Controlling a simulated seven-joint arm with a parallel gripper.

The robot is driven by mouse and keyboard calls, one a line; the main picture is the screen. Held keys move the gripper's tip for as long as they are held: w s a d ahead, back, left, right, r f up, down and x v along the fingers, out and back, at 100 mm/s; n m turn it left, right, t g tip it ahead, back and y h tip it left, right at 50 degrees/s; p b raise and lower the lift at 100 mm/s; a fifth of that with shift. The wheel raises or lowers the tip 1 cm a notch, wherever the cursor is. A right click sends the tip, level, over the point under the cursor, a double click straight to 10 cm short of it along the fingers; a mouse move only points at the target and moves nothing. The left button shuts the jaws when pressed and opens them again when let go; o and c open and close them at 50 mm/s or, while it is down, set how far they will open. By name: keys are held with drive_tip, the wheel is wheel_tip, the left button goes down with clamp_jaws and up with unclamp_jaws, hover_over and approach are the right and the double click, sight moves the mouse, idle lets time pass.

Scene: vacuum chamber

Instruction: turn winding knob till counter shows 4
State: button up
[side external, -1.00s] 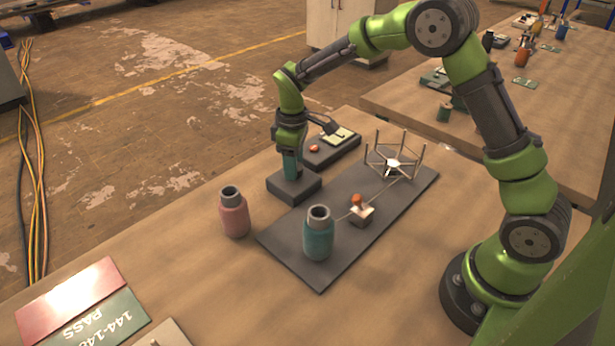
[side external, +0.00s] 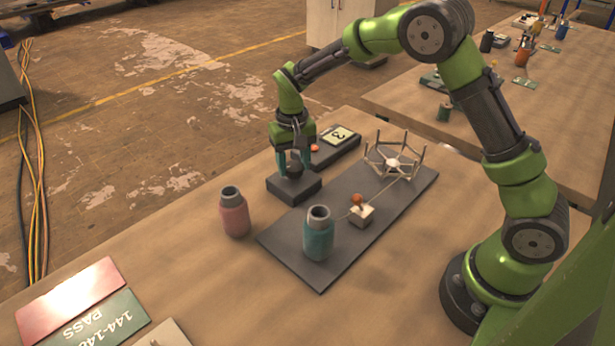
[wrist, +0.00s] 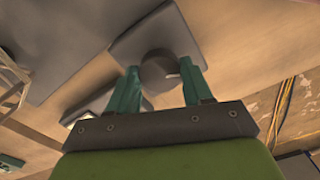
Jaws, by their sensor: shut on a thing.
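The dark round winding knob (side external: 294,170) sits on a grey block (side external: 290,188) at the left end of the setup. My gripper (side external: 294,166) is over it, pointing down, with a teal finger on either side, shut on the knob. In the wrist view the knob (wrist: 157,70) lies between the fingertips (wrist: 160,77) and has a pale mark near its right edge. The counter (side external: 341,136) is a pale display on a dark box behind the knob. Its digit looks like a 3, turned sideways in the picture.
An orange button (side external: 315,148) is beside the display. A pink bottle (side external: 235,214) and a teal bottle (side external: 318,236) stand nearby.

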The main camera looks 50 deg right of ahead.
sight(293, 166)
drive_tip(key=m, duration=0.5)
drive_tip(key=shift+m, duration=2.5)
drive_tip(key=o, duration=1)
drive_tip(key=shift+o, duration=0.2)
wheel_tip(293, 166, up, 17)
